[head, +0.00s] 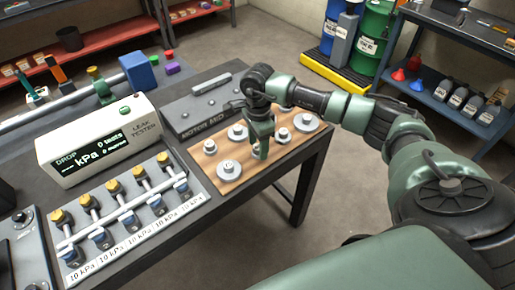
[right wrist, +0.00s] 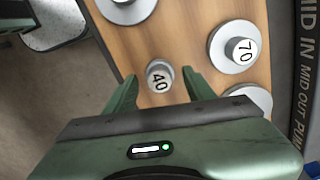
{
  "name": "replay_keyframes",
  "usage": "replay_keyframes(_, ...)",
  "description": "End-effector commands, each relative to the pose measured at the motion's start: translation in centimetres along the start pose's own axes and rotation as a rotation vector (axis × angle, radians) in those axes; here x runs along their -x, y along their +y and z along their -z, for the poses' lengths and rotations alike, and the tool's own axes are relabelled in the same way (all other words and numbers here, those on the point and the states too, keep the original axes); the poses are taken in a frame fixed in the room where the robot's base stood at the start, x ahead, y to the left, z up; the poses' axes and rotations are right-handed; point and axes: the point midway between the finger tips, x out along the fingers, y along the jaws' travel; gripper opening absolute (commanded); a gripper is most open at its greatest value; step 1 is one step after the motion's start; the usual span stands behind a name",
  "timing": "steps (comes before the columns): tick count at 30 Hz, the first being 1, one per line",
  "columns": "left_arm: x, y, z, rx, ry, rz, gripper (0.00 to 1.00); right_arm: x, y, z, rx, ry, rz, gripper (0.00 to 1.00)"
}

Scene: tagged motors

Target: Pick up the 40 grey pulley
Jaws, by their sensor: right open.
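The 40 grey pulley (right wrist: 159,75) is a small grey disc with a raised hub marked 40, lying on a wooden board (right wrist: 180,30) in the right wrist view. My right gripper (right wrist: 160,82) is open, with one finger on each side of the pulley in that view; I cannot tell how far above the board the fingertips are. In the head view the right gripper (head: 261,148) points down over the board among several grey pulleys, and its fingers partly hide what lies beneath. My left gripper is not in view.
A pulley marked 70 (right wrist: 239,48) lies close by to the right in the wrist view. Other pulleys, such as one at the board's front (head: 229,170), stand around. A dark motor plate (head: 203,108), a leak tester (head: 100,140) and a valve panel (head: 125,215) are to the left.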

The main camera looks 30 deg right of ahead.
Motion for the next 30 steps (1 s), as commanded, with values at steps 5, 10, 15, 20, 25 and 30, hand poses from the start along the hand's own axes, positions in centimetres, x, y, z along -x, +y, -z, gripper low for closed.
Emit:
replay_keyframes(5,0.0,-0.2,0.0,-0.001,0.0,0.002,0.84,-0.2,0.0,0.0,0.0,0.0,0.0,0.54)
replay_keyframes(10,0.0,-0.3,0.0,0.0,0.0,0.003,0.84,-0.2,0.0,0.0,0.0,0.0,0.0,0.21)
replay_keyframes(15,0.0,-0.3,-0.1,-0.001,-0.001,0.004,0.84,-0.1,0.0,0.0,0.0,0.0,0.001,0.0)
replay_keyframes(20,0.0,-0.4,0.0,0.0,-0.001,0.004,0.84,-0.1,0.0,0.0,0.0,0.0,0.001,0.0)
replay_keyframes(25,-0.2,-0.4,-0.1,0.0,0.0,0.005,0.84,0.8,-0.1,0.0,0.001,0.0,0.004,0.0)
replay_keyframes(30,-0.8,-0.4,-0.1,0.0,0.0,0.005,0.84,3.1,-0.1,0.0,0.002,0.0,0.006,0.0)
